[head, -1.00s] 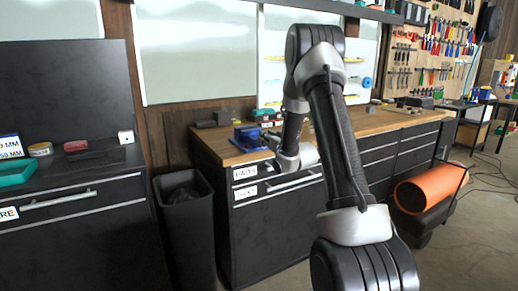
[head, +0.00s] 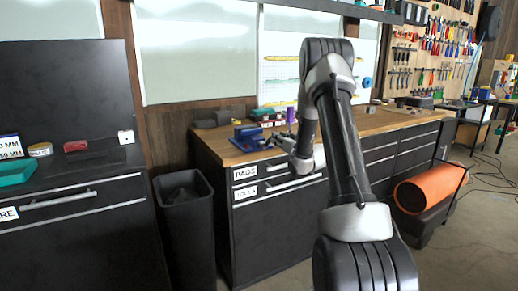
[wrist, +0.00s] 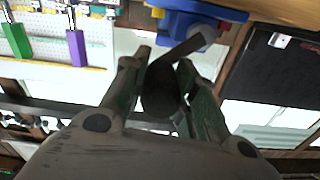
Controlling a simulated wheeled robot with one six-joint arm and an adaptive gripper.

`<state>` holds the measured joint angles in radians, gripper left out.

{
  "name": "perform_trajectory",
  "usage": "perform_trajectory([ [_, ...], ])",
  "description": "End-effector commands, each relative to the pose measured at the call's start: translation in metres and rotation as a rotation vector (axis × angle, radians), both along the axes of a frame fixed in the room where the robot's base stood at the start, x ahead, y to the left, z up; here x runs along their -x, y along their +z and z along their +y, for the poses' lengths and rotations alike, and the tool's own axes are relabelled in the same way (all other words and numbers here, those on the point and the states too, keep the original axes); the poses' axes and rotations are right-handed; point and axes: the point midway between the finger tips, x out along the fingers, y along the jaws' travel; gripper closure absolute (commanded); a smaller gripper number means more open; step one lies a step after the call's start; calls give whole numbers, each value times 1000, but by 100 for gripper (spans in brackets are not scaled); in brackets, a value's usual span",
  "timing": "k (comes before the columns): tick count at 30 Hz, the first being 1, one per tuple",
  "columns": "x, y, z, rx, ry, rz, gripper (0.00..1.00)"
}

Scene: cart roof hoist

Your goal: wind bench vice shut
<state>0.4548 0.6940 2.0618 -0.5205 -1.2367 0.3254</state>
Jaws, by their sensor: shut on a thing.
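The blue bench vice (head: 248,138) stands on the wooden bench top near its left front corner. It also shows in the wrist view (wrist: 200,10) at the top edge, where its crank arm (wrist: 190,47) slants down to a dark round knob (wrist: 160,92). My gripper (wrist: 162,68) has its two fingers on either side of this knob and is shut on it. In the head view my gripper (head: 283,142) is at the front side of the vice, small and partly hidden by my wrist. The gap between the vice jaws cannot be made out.
The wooden bench top (head: 350,125) is mostly clear to the right. Red and green boxes (head: 265,115) stand behind the vice. A black bin (head: 185,190) is on the floor left of the bench drawers. An orange roll (head: 430,188) lies at the right.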

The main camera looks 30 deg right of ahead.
Motion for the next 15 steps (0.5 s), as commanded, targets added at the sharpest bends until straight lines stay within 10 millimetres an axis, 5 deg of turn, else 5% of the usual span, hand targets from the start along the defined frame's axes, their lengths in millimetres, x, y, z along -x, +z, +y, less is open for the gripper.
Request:
perform_trajectory([
  [10, 0, -5, -5, 1, 1, 1, 91],
  [15, 1, -24, -10, -2, 1, 5, 91],
])
